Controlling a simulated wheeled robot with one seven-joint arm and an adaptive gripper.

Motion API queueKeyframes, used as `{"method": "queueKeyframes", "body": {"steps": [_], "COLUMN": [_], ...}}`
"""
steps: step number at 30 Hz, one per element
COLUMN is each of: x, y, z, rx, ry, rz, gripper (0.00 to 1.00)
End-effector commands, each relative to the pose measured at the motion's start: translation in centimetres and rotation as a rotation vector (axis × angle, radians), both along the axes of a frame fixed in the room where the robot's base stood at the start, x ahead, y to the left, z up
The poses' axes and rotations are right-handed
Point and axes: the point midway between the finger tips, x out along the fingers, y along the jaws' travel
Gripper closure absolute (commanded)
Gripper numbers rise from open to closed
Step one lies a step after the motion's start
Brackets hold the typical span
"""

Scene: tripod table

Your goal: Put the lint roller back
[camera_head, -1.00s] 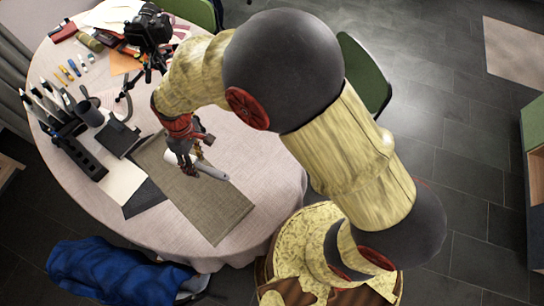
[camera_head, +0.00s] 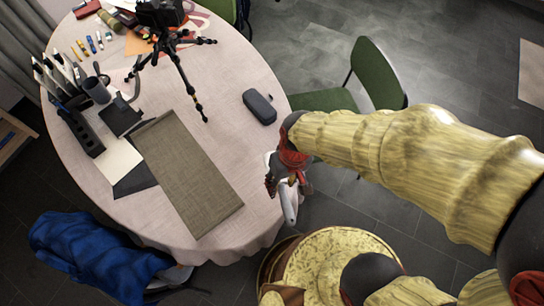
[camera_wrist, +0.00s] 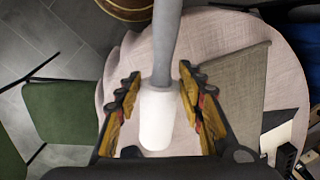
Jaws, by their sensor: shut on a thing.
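The lint roller, with a white roll (camera_wrist: 157,118) and a grey handle (camera_wrist: 167,40), is held in my gripper (camera_wrist: 159,84). The two fingers are on either side of it, closed around the part near where the roll meets the handle. In the head view my gripper (camera_head: 289,184) is at the right edge of the round table, with the lint roller (camera_head: 288,203) hanging out past the edge, tilted. My gripper and arm hide part of it there.
The table (camera_head: 225,75) holds a grey-brown mat (camera_head: 187,172), a camera tripod (camera_head: 183,72), a dark case (camera_head: 260,106), a black holder (camera_head: 85,130) and a dark notebook (camera_head: 120,116). Green chairs (camera_head: 378,75) stand at the back right. A blue jacket (camera_head: 95,265) lies at front left.

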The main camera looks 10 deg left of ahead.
Motion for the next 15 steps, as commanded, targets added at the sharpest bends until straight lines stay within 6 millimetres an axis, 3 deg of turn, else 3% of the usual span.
{"method": "queueKeyframes", "body": {"steps": [10, 15], "x": [7.1, 9.4], "y": [2.8, 3.8], "z": [-3.8, -6.8], "rx": [0.000, -0.002], "ry": [0.000, 0.004], "rz": [-0.002, 0.000], "gripper": [0.82, 0.82]}}
